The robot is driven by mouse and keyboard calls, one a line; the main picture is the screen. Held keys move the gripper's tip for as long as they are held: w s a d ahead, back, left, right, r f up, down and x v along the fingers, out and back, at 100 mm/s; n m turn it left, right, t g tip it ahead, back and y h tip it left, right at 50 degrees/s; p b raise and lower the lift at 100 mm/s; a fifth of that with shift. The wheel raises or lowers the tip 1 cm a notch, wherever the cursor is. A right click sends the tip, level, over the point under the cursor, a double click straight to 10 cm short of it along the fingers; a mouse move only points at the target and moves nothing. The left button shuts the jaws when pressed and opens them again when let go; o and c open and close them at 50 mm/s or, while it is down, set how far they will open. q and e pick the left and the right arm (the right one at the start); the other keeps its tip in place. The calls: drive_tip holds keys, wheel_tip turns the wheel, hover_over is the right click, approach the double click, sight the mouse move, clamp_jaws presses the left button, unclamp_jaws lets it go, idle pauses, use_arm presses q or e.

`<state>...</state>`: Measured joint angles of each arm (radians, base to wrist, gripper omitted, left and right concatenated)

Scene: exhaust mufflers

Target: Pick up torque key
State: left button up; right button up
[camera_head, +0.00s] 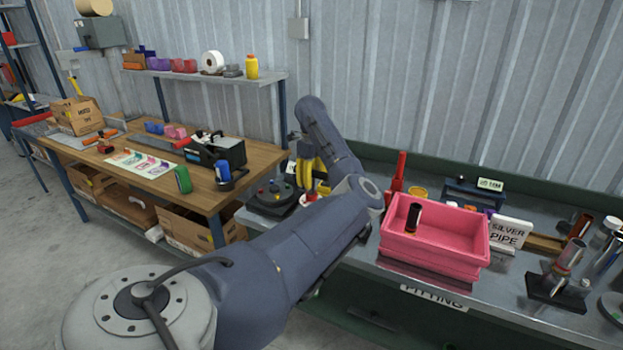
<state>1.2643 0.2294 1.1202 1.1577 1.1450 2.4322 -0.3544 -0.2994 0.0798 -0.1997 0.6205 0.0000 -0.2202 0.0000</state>
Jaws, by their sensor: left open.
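My left arm reaches in from the lower left and bends over the grey bench. I cannot clearly pick out the torque key. A dark cylinder with an orange band (412,219) stands upright in the pink bin (433,252), and a red upright tool (398,174) stands behind the bin. My right gripper is not in view.
A "SILVER PIPE" sign (508,234) stands right of the bin. A black stand (556,289) holding a cylinder is farther right. A wooden table (245,180) with tools and a black toolbox (217,152) stands at the left. A wall shelf (265,79) holds small items.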

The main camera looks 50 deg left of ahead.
use_arm(q)
drive_tip(key=shift+f, duration=0.25)
clamp_jaws()
idle(0.3)
